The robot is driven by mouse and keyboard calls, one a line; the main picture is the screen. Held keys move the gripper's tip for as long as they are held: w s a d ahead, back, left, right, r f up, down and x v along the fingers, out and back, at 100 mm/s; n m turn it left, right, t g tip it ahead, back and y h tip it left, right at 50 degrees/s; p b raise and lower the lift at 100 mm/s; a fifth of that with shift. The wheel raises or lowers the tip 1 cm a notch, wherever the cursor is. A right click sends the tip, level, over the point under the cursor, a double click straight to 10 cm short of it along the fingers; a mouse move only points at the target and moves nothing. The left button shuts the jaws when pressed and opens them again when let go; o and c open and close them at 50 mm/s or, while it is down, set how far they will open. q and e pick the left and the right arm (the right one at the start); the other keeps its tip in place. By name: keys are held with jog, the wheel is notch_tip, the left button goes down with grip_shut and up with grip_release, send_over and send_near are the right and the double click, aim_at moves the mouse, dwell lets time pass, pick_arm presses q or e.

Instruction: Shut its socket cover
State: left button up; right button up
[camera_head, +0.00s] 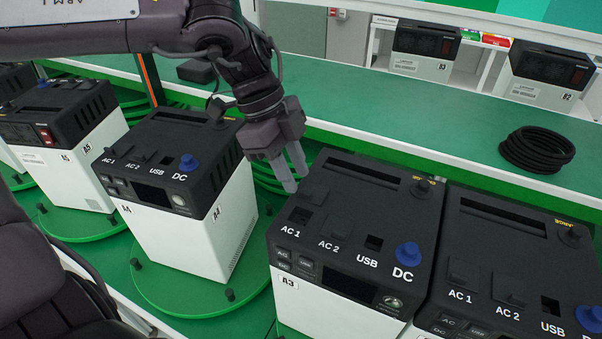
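The white power station with a black top labelled A3 (345,312) stands in front at centre right. Its AC 1 socket (299,215) shows as a dark opening, with what looks like a raised cover (315,192) behind it. Its AC 2 cover (336,226) looks flat and shut. Its USB socket (374,243) is dark and uncovered, and a blue cap (407,254) sits at DC. My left gripper (294,180) points down near the back left edge of A3, behind AC 1. Its two pale fingers are slightly apart, with nothing seen between them. My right gripper is out of view.
Power station A4 (185,240) stands on a green turntable (180,290) to the left, with A5 (40,160) beyond it. Another unit (515,270) stands close on A3's right. A black coiled cable (537,148) lies on the green bench (440,125) behind.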

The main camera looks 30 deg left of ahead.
aim_at(305, 191)
pick_arm(q)
jog(key=shift+w+x, duration=0.25)
jog(key=shift+x, duration=0.95)
jog(key=shift+w+d+f+p, duration=0.1)
jog(key=shift+d+f+p, duration=0.1)
jog(key=shift+f+p, duration=0.15)
jog(key=shift+c, duration=0.4)
grip_shut()
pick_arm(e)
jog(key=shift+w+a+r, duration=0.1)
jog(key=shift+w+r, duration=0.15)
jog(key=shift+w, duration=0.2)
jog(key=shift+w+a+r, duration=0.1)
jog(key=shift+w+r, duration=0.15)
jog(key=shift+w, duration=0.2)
